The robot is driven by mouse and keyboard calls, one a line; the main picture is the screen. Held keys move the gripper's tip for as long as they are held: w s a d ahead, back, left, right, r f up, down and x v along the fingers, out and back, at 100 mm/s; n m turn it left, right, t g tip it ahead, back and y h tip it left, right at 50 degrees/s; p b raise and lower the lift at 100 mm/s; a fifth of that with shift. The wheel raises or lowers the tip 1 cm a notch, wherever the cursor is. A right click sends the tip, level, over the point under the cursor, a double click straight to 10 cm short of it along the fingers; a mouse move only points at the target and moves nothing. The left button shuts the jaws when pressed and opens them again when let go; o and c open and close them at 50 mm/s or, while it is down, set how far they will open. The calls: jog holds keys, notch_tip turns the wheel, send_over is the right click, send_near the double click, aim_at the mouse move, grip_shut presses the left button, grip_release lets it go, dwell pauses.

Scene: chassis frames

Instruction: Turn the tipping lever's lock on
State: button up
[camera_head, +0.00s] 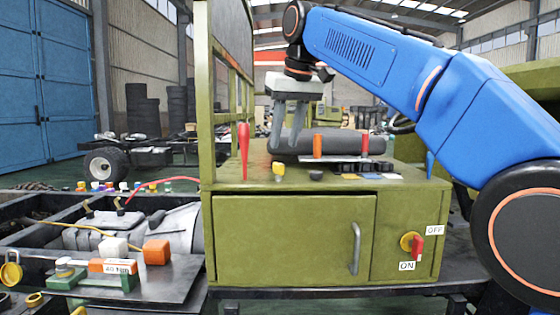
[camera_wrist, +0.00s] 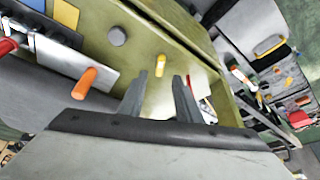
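My gripper (camera_head: 286,146) hangs above the top of the green cabinet, pointing down. Its fingers are apart with nothing between them; the wrist view shows the same gap (camera_wrist: 158,82). A small yellow knob (camera_head: 278,171) stands on the cabinet top below the fingertips; in the wrist view the knob (camera_wrist: 160,66) shows beyond the gap. A tall red lever (camera_head: 243,145) stands left of it. On the cabinet front, a red rotary handle (camera_head: 416,248) on a yellow base sits between OFF and ON labels, its end pointing downward. I cannot tell which part is the tipping lever's lock.
An orange handle (camera_head: 317,146) and a red handle (camera_head: 365,145) stand on the cabinet top, right of the gripper. A black knob (camera_head: 316,175) is low in front. The cabinet's green post (camera_head: 205,90) rises at left. A tray with parts (camera_head: 160,275) lies left.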

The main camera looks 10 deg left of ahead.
aim_at(280, 164)
jog(key=x, duration=0.7)
grip_shut()
